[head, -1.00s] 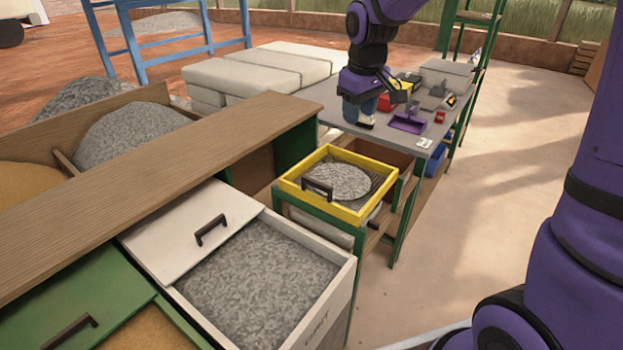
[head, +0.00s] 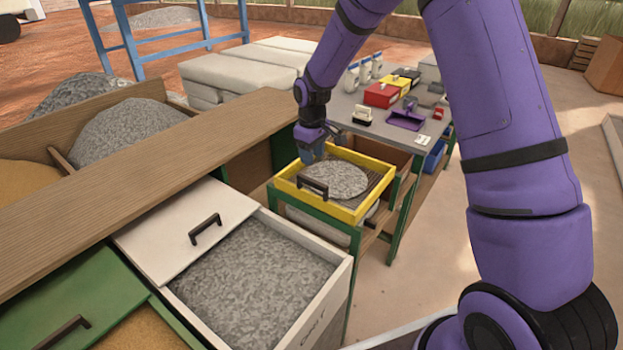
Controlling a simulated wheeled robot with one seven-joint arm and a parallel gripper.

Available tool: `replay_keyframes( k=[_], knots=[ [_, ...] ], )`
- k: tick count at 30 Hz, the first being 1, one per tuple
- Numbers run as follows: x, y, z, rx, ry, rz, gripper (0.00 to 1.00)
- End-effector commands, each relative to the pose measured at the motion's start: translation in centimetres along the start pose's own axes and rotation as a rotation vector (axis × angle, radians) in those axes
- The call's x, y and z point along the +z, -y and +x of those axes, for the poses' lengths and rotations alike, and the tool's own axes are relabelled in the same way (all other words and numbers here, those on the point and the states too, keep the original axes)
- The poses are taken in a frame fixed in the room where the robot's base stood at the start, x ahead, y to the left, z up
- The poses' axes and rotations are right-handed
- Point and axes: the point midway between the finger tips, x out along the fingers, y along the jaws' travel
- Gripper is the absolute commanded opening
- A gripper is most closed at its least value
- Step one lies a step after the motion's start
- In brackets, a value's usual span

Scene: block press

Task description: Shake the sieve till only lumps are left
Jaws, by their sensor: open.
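The sieve is a yellow frame (head: 347,212) with a dark mesh and a dark handle (head: 313,187) on its near left side. A round heap of grey material (head: 338,181) lies on the mesh; I cannot tell lumps from fines in it. The sieve rests on a green stand, and more grey material (head: 320,224) shows beneath it. My gripper (head: 314,160) is open and hangs over the sieve's back left corner, behind the handle. Whether its fingers touch the frame I cannot tell.
A bin of grit (head: 255,285) with its white lid (head: 185,225) slid partly back stands in front left of the sieve. A wooden shelf (head: 150,200) runs along the left. A grey table (head: 400,145) behind holds red and yellow boxes and a purple scoop (head: 406,117).

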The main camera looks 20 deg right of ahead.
Motion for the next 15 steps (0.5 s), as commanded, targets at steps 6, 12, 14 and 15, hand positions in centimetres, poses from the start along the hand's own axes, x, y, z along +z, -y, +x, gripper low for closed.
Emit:
replay_keyframes(
  k=[6, 12, 14, 15],
  knots=[
    [0.1, 0.1, 4.0, -0.003, 0.003, 0.000, 0.43],
    [0.1, 0.1, 7.0, -0.002, 0.002, 0.000, 0.43],
    [0.0, 0.1, 7.7, -0.001, 0.002, 0.000, 0.43],
    [0.0, 0.1, 8.1, -0.001, 0.001, 0.000, 0.43]
  ],
)
